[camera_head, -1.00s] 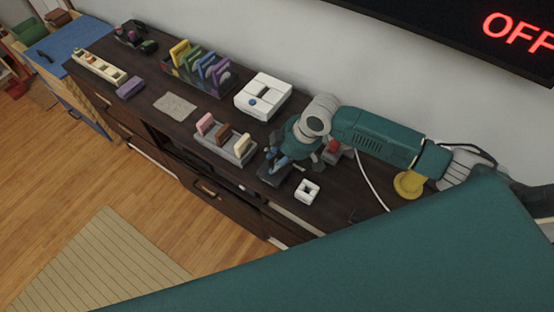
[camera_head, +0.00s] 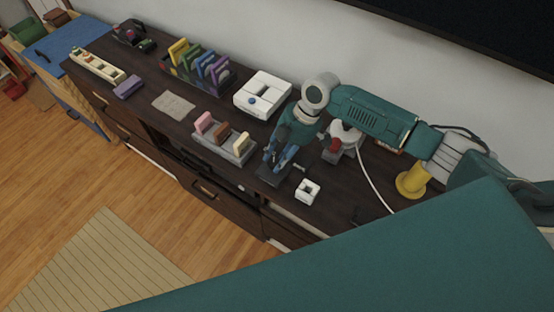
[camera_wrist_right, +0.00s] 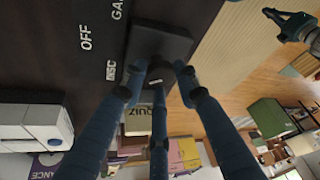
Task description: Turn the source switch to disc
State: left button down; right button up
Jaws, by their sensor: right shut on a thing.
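The source switch (camera_head: 272,178) is a small dark box near the front edge of the dark cabinet. In the right wrist view its dark base (camera_wrist_right: 165,40) carries a dark knob (camera_wrist_right: 158,68) with a small pale mark. White labels reading OFF (camera_wrist_right: 86,37), DISC (camera_wrist_right: 111,70) and a cut-off GA... (camera_wrist_right: 118,8) are beside it. My right gripper (camera_head: 279,163) is over the switch, its blue fingers (camera_wrist_right: 157,72) closed around the knob. The fingers partly hide the knob, so its exact setting is unclear. A gripper, seemingly my left (camera_wrist_right: 290,25), hangs away at the upper right of the wrist view.
A white box with a blue button (camera_head: 262,95), a tray of coloured blocks (camera_head: 226,147) and a small white square piece (camera_head: 307,191) sit close by. The wall screen (camera_head: 480,30) is dark.

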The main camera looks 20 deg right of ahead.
jog(key=shift+f+n+g+b, duration=0.1)
jog(key=shift+n+g+b, duration=0.5)
jog(key=shift+n, duration=0.7)
jog(key=o, duration=1.1)
jog(key=shift+w+r, duration=0.1)
jog(key=shift+r, duration=0.1)
jog(key=shift+d+r, duration=0.2)
jog(key=shift+r, duration=0.1)
jog(key=v, duration=1.1)
jog(key=shift+r, duration=0.1)
